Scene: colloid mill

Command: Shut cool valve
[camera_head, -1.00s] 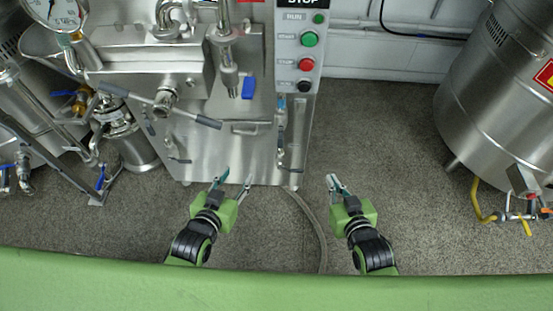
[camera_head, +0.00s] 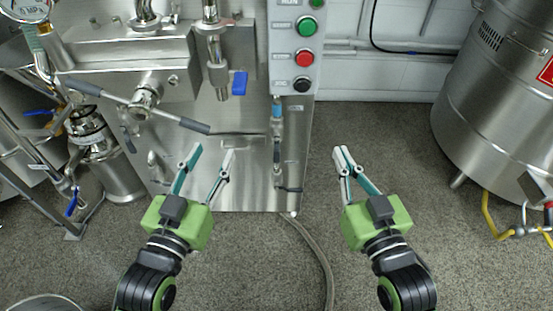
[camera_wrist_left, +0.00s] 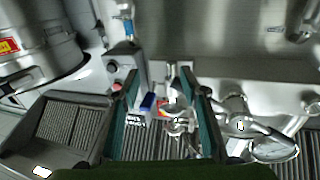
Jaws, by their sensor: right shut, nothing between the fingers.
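The steel mill (camera_head: 235,185) stands ahead. No readable label marks the cool valve. A valve with a blue lever (camera_head: 240,83) hangs on the upright pipe, its lever pointing down; it also shows in the left wrist view (camera_wrist_left: 148,102). A thin pipe with a light-blue fitting (camera_head: 277,110) and dark-handled valves (camera_head: 278,155) runs down the mill's right front edge. My left gripper (camera_head: 212,154) is open and empty, in front of the lower panel; its fingers also show in the left wrist view (camera_wrist_left: 160,85). My right gripper (camera_head: 342,150) is shut and empty, right of the mill.
A control box with green, red and black buttons (camera_head: 305,56) is above right. A long grey-handled bar (camera_head: 180,118) crosses the mill front. A hose (camera_head: 318,255) lies on the floor. A steel tank (camera_head: 490,100) stands right, with free floor (camera_head: 390,130) before it.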

